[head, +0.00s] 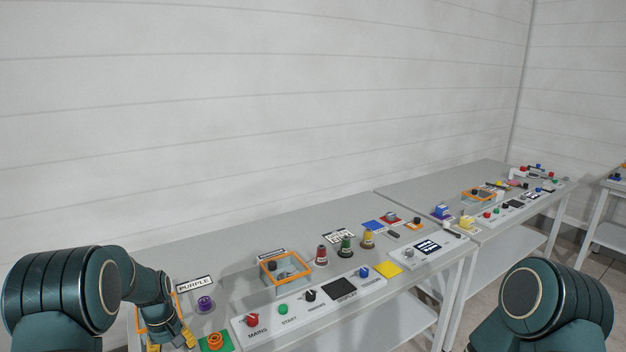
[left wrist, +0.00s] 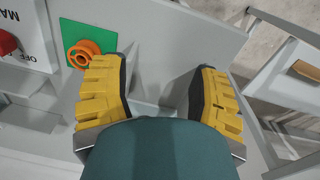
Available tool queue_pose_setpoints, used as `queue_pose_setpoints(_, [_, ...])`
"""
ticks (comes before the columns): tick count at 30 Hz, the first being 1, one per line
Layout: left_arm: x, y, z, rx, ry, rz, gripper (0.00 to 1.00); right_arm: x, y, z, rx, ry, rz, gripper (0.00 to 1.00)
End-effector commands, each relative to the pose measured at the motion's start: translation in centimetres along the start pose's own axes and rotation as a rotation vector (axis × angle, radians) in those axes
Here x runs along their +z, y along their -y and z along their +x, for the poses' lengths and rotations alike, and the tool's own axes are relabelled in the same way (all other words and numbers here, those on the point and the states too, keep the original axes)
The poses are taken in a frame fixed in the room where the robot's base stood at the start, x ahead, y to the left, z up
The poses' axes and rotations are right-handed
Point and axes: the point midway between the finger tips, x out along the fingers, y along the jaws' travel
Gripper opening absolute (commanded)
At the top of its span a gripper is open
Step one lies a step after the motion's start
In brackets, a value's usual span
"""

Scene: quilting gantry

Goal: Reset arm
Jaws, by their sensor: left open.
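My left gripper (head: 171,342) is low over the left end of the near table (head: 245,226) in the head view. In the left wrist view its two yellow fingers (left wrist: 160,95) are spread apart with nothing between them. An orange ring-shaped knob on a green plate (head: 215,342) is just right of the gripper in the head view. In the left wrist view the orange knob (left wrist: 84,54) is close beside the left-hand finger; I cannot tell whether they touch. My right arm (head: 555,300) shows at the lower right; its gripper is out of the picture.
A control panel (head: 266,330) with a red MAINS knob (head: 252,320) lies right of the green plate. A purple knob (head: 205,304) and an orange-framed box (head: 286,269) stand behind. A second table (head: 415,188) extends right. The wall above is bare.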

Motion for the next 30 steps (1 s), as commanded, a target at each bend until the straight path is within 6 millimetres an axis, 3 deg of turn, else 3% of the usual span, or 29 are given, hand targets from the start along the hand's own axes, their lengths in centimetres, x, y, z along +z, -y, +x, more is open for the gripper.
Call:
queue_pose_setpoints(1, [1.6,-0.2,1.8,0.009,0.012,0.026,0.61,0.0,0.0,0.0,0.0,0.0,-0.001,0.0])
queue_pose_setpoints(5, [5.9,-1.1,6.0,0.048,0.022,0.108,0.61,0.0,0.0,0.0,-0.001,0.0,-0.001,0.0])
queue_pose_setpoints(10, [14.6,-2.3,11.1,0.123,0.034,0.246,0.61,0.0,0.0,0.0,0.0,0.0,0.0,0.0])
queue_pose_setpoints(13, [20.6,-2.7,12.9,0.179,0.035,0.335,0.61,0.0,0.0,0.0,0.0,0.0,0.0,0.0])
queue_pose_setpoints(18, [29.0,-2.8,13.4,0.266,0.024,0.455,0.61,0.0,0.0,0.0,0.0,0.0,0.0,0.0])
queue_pose_setpoints(21, [32.0,-2.6,13.1,0.302,0.018,0.499,0.61,0.0,0.0,0.0,0.0,0.0,0.0,0.0])
queue_pose_setpoints(24, [33.6,-2.5,12.7,0.322,0.012,0.523,0.61,0.0,0.0,0.0,0.0,0.0,0.0,0.0])
queue_pose_setpoints(30, [34.0,-2.4,12.6,0.328,0.009,0.528,0.61,0.0,0.0,0.0,0.0,0.0,0.0,0.0])
